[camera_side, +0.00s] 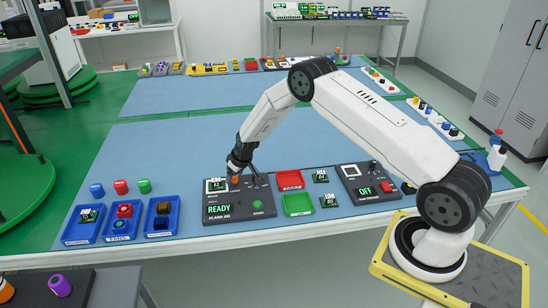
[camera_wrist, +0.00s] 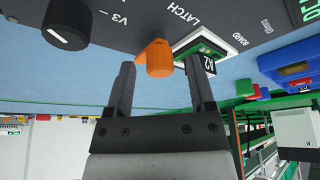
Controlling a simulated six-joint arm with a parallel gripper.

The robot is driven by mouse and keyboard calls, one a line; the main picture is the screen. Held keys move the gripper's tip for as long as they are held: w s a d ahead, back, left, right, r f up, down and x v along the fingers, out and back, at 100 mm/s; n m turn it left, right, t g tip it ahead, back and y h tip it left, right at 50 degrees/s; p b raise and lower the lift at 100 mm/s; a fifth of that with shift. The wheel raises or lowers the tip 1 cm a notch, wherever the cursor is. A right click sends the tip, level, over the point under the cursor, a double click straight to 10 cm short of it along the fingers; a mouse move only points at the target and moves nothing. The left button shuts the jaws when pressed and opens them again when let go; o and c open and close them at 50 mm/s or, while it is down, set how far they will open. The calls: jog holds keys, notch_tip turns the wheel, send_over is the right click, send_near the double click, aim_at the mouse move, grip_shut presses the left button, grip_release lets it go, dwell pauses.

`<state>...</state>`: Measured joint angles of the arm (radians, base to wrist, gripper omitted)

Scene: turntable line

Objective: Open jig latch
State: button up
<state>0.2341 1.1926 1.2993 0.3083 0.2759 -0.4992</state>
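The flash jig (camera_side: 238,212) is a dark panel with a lit READY display and a green button. Its latch is an orange knob (camera_wrist: 158,58) beside the LATCH label; it also shows in the side view (camera_side: 235,180). A green board marked A2 (camera_wrist: 204,53) sits in the white-framed board slot next to the knob. My gripper (camera_wrist: 163,72) is open, with one finger on each side of the orange knob and visible gaps to it. The right finger is close to the board. In the side view my gripper (camera_side: 243,172) is low over the jig's back edge.
Blue bins (camera_side: 122,222) stand left of the jig. Red (camera_side: 290,180) and green (camera_side: 298,205) trays and two loose boards (camera_side: 329,201) lie right of it. A second panel reading OFF (camera_side: 367,183) is farther right. A black knob (camera_wrist: 66,24) is near the latch.

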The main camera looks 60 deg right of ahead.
jog(key=shift+s+r, duration=0.1)
jog(key=shift+r, duration=0.05)
jog(key=v, duration=0.7)
jog(key=shift+r, duration=0.25)
dwell(0.3)
jog(key=shift+s+a+r, duration=0.1)
jog(key=s+a+r+g, duration=0.1)
jog(key=s+a+r, duration=0.8)
jog(key=s, duration=0.4)
jog(key=s+a+r, duration=0.1)
jog(key=s+r, duration=0.1)
jog(key=s, duration=0.5)
jog(key=s+a+r+g, duration=0.1)
jog(key=s+a, duration=0.1)
jog(key=s, duration=0.5)
jog(key=shift+s+a+r, duration=0.15)
jog(key=shift+s+r, duration=0.2)
jog(key=shift+r, duration=0.05)
